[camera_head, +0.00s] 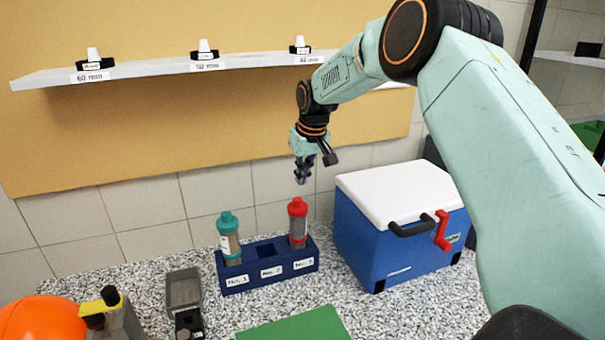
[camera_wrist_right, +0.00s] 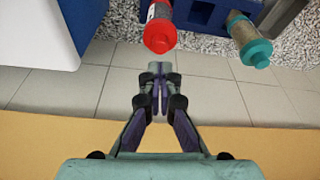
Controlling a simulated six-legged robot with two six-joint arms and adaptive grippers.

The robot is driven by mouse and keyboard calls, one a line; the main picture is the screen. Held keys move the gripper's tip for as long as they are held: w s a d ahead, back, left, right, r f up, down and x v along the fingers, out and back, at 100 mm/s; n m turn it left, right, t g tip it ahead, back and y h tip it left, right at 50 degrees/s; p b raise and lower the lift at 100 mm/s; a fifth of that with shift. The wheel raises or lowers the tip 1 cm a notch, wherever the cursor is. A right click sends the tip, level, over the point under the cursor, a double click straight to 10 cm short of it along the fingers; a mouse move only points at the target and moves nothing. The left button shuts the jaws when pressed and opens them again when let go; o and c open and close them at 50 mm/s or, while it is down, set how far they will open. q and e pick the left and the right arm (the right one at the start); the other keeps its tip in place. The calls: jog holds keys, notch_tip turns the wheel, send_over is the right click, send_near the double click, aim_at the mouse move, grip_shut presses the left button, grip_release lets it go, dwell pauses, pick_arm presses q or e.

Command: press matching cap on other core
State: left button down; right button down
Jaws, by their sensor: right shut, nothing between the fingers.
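A navy rack (camera_head: 268,284) stands on the speckled counter with slots labelled No. 1, No. 2 and No. 3. A clear core with a teal cap (camera_head: 228,222) stands upright in No. 1. A core with a red cap (camera_head: 298,207) stands in No. 3; No. 2 looks empty. My right gripper (camera_head: 302,178) is shut and empty, above and behind the red cap, apart from it. In the right wrist view, the fingertips (camera_wrist_right: 155,78) are close together just below the red cap (camera_wrist_right: 160,38), with the teal cap (camera_wrist_right: 255,52) to the right. My left gripper is out of view.
A blue cooler (camera_head: 375,237) with a white lid stands right of the rack. A wall shelf (camera_head: 140,72) holds several small black-and-white pieces with mm labels. A grey bin (camera_head: 184,290), a green mat (camera_head: 295,327) and an orange round object (camera_head: 40,322) are nearer.

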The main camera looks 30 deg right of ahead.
aim_at(299, 201)
jog(key=shift+x, duration=2.9)
jog(key=shift+s+a+f, duration=0.1)
jog(key=shift+s+f, duration=0.15)
jog(key=shift+f, duration=0.4)
jog(key=shift+w+r, duration=0.1)
jog(key=shift+r, duration=0.55)
jog(key=shift+w+d+r, duration=0.2)
jog(key=shift+w+r, duration=0.05)
jog(key=shift+r, duration=0.5)
jog(key=v, duration=1.2)
jog(key=shift+a+f, duration=0.1)
jog(key=shift+f, duration=0.1)
